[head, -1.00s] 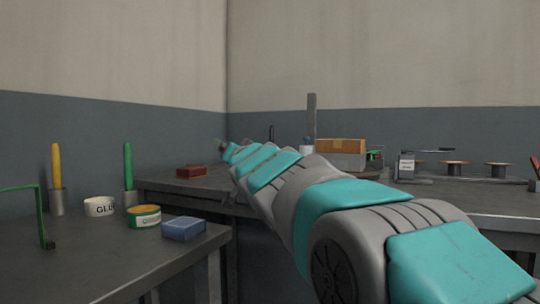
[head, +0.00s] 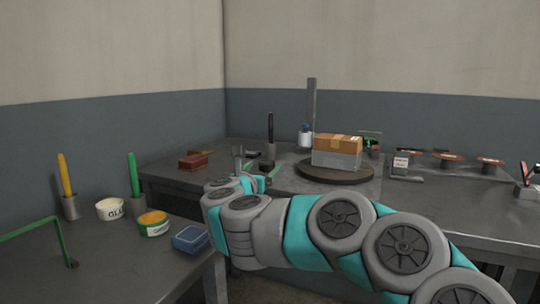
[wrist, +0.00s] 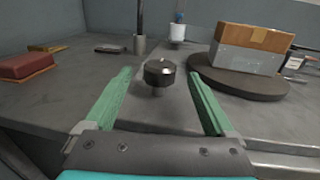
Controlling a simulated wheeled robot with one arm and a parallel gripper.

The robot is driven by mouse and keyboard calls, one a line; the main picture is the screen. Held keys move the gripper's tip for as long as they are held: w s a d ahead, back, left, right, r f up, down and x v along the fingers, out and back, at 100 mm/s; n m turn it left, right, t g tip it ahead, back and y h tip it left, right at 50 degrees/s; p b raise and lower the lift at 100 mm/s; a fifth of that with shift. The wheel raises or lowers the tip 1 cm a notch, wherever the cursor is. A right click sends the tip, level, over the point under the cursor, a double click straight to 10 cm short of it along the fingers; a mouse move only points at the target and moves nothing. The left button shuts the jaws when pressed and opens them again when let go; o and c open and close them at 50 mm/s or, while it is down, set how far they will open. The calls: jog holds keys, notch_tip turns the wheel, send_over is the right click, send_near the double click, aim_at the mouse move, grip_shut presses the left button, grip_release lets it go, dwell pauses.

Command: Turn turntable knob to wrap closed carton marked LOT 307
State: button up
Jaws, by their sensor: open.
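A closed brown carton (head: 338,143) sits on a grey block (head: 337,160) on the round dark turntable (head: 318,172) at the back of the corner bench; no lot marking is readable. In the wrist view the carton (wrist: 255,38) and turntable (wrist: 215,78) are at the right. A dark round knob (wrist: 160,71) stands on a short post left of the turntable. My gripper (wrist: 162,82) is open, its green fingers on either side of the knob in the picture, with gaps on both sides. In the head view my gripper (head: 256,170) is partly hidden by my arm.
A red block (head: 193,162) lies at the bench's left. A dark upright tool in a holder (head: 270,150) and a white bottle (head: 305,139) stand behind the knob. A grey post (head: 312,105) rises behind the turntable. Glue tubs (head: 110,209) stand on the left bench.

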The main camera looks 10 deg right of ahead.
aim_at(270, 160)
jog(key=p+x, duration=0.1)
jog(key=x, duration=0.6)
jog(key=shift+w+r, duration=0.1)
jog(key=shift+w, duration=0.1)
jog(key=shift+d, duration=0.1)
jog(key=c, duration=1.4)
